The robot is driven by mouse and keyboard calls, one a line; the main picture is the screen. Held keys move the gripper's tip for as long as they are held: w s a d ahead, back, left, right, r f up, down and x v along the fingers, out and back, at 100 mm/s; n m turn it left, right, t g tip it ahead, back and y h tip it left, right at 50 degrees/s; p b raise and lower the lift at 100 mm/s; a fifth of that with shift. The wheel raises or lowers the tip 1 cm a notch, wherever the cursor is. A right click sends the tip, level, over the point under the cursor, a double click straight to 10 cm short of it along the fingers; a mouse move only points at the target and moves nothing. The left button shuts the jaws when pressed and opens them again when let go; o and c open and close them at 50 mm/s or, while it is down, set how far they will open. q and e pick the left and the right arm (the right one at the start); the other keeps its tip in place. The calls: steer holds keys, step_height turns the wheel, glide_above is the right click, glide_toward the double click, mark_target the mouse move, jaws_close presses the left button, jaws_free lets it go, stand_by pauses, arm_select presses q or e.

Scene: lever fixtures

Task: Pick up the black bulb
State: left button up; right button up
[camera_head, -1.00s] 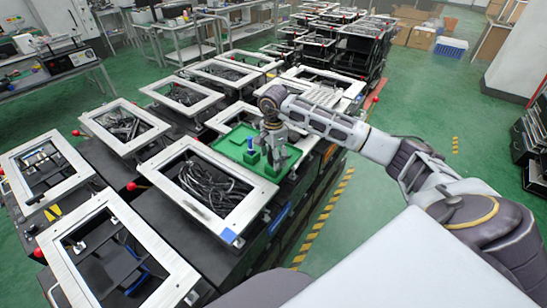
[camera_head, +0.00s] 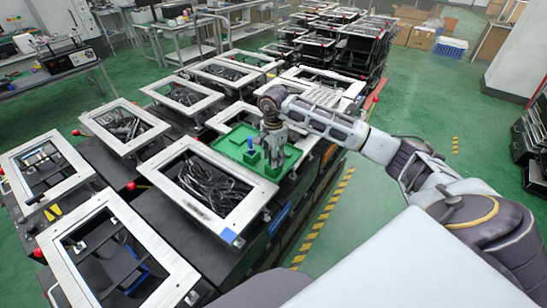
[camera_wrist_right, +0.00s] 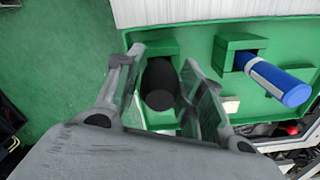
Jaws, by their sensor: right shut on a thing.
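The black bulb (camera_wrist_right: 160,84) shows in the right wrist view as a dark cylinder between the two fingers of my right gripper (camera_wrist_right: 168,95). The fingers are closed on its sides. Its far end is by a green block socket on the green tray (camera_head: 236,142); I cannot tell whether it is still inside. In the head view my right gripper (camera_head: 275,158) points down over the tray's right part, and the bulb is hidden there. My left gripper is not in view.
A blue bulb (camera_wrist_right: 278,82) with a white band sits in the neighbouring green socket (camera_wrist_right: 240,50); it also shows in the head view (camera_head: 250,144). Silver-framed fixtures with cables (camera_head: 205,185) surround the tray. Green floor is open at the right.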

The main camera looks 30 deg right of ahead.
steer(key=shift+r, duration=0.2)
steer(key=shift+r+b, duration=0.95)
steer(key=shift+r, duration=3.9)
steer(key=shift+f, duration=0.1)
